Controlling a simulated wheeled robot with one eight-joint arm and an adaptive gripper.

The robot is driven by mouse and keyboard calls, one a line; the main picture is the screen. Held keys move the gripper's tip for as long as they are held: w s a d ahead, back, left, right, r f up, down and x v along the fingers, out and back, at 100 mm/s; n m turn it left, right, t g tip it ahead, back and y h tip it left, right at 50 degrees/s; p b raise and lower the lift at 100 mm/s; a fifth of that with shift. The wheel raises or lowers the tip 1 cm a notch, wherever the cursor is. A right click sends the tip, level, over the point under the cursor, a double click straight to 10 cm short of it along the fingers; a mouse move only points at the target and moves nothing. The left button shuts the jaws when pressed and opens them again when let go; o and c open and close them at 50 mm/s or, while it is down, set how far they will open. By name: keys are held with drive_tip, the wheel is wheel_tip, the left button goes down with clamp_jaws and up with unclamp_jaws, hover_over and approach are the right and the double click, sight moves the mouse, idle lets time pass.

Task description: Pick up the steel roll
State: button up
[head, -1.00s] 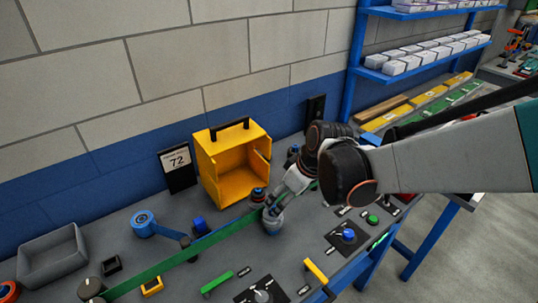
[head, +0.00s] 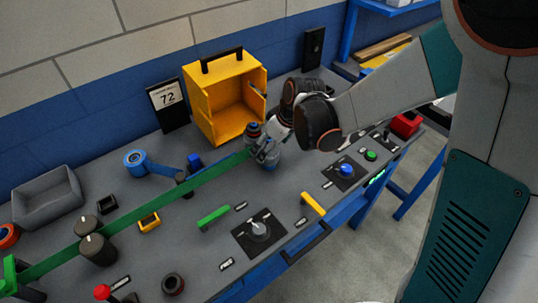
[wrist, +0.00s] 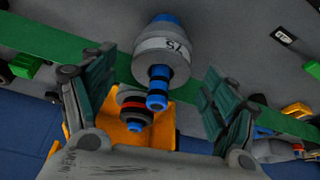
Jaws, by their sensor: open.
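A grey cylindrical piece with blue ends and dark markings, which looks like the steel roll (wrist: 162,55), lies between my spread fingers in the wrist view. In the head view the grey roll (head: 271,163) stands on the bench beside the green belt, partly hidden by my gripper (head: 264,152). In the wrist view my gripper (wrist: 160,72) is open, one finger on each side of the roll with gaps visible. I cannot tell how deep the roll sits between the fingers.
A black, red and blue knob-like piece (wrist: 132,106) is close by. The open yellow box (head: 226,112) stands behind. The green belt (head: 150,213) runs left past dark rollers (head: 97,249). A grey tray (head: 47,199) is far left; a green handle (head: 213,217) is in front.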

drive_tip(key=shift+x, duration=1.15)
drive_tip(key=c, duration=1.4)
drive_tip(key=shift+r, duration=0.15)
wheel_tip(320, 180, up, 20)
drive_tip(key=p, duration=0.6)
drive_tip(key=shift+s, duration=0.1)
